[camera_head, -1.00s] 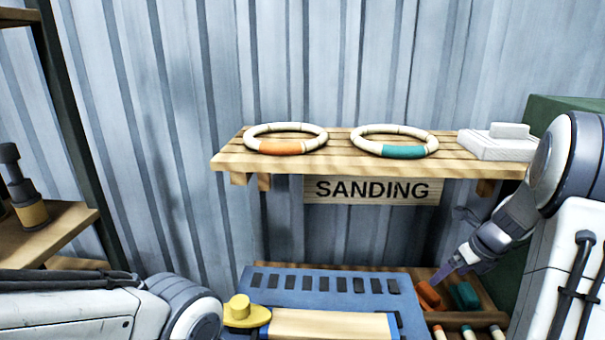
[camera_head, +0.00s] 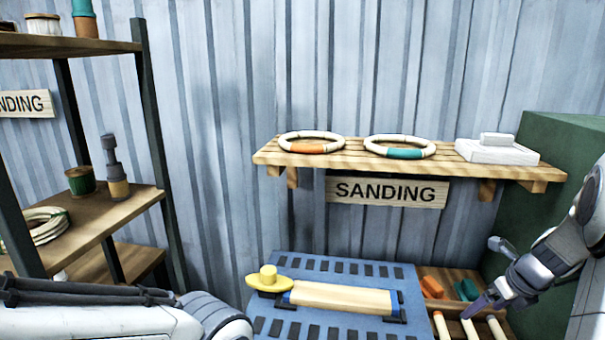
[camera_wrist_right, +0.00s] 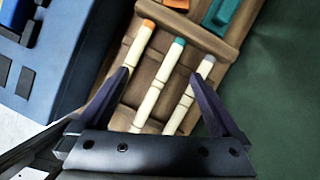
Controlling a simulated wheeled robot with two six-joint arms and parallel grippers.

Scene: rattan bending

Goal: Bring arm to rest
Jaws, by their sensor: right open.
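My right gripper (camera_head: 476,306) is over the wooden tray (camera_head: 455,325) at the lower right of the head view. In the right wrist view the gripper (camera_wrist_right: 161,76) is open, its two dark fingers spread apart above several cream rods. Rods with orange (camera_wrist_right: 146,70), teal (camera_wrist_right: 162,78) and grey (camera_wrist_right: 190,92) ends lie side by side in the tray; no rod looks gripped. My left arm (camera_head: 110,315) crosses the lower left of the head view, and its gripper is out of view.
A blue slotted bench (camera_head: 345,268) holds a pale wooden block (camera_head: 340,297) and a yellow knob (camera_head: 267,278). A wall shelf (camera_head: 355,155) carries two rings and a white block (camera_head: 497,150). A dark-framed rack (camera_head: 155,110) stands left, a green cabinet (camera_head: 560,140) right.

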